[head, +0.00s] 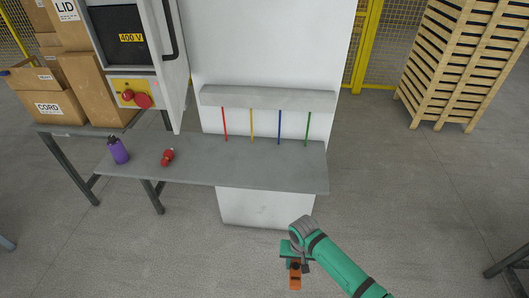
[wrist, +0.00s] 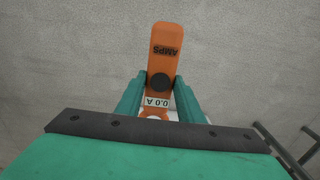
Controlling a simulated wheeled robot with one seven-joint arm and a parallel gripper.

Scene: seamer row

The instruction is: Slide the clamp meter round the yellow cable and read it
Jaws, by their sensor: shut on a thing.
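My gripper (head: 297,261) is low at the front of the head view, shut on the orange clamp meter (head: 295,275). In the wrist view the clamp meter (wrist: 161,55) sits between the two green fingers (wrist: 158,95), with "AMPS" on its body, a dark round knob and a display reading "0.0 A". Its jaw end is hidden by my gripper. The yellow cable (head: 252,126) hangs upright from the grey ledge to the bench, between the red cable (head: 225,124) and the blue cable (head: 279,127). The meter is well apart from it.
A green cable (head: 308,128) hangs right of the blue one. The grey bench (head: 235,165) carries a purple bottle (head: 118,150) and a red object (head: 167,157) at left. A cabinet with an open door (head: 172,65) stands at left. Open floor (head: 400,190) lies to the right.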

